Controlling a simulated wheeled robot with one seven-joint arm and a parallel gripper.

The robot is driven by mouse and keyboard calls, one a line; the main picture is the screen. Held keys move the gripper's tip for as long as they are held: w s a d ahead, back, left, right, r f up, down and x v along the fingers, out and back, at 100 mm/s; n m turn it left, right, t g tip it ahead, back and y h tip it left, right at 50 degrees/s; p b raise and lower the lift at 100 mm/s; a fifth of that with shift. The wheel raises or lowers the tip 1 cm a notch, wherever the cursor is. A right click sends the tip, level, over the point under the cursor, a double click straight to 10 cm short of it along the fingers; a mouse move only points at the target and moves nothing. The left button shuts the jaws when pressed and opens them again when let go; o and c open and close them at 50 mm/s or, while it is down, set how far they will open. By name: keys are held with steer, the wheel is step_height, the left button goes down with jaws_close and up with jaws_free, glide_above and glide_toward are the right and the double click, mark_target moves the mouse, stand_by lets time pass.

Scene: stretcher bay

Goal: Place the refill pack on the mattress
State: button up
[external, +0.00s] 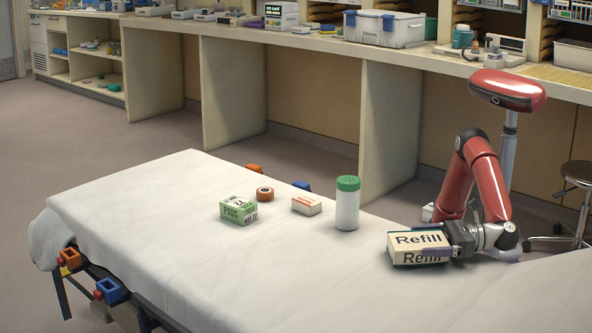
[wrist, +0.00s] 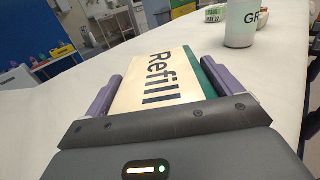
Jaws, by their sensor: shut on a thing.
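The refill pack (external: 414,245) is a cream box with "Refill" in dark letters and a green edge. It is at the right part of the white-sheeted mattress (external: 130,215). My gripper (external: 430,252) is shut on the pack, one purple finger on each side. In the wrist view the pack (wrist: 158,80) lies between the fingers of my gripper (wrist: 155,85), label facing the camera. The pack is at or just above the sheet; I cannot tell whether its underside touches.
A white bottle with green lid (external: 347,204) stands left of the pack. Further left are a small white-orange box (external: 306,205), an orange tape roll (external: 265,194) and a green pads box (external: 238,210). The mattress's left and front area is clear. A stool (external: 577,195) stands at right.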

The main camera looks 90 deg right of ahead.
steer(key=o, duration=0.8)
steer(key=shift+o, duration=0.2)
steer(key=shift+r+p, duration=0.2)
steer(key=shift+p, duration=0.25)
steer(key=s, duration=1.2)
steer(key=shift+b, duration=0.35)
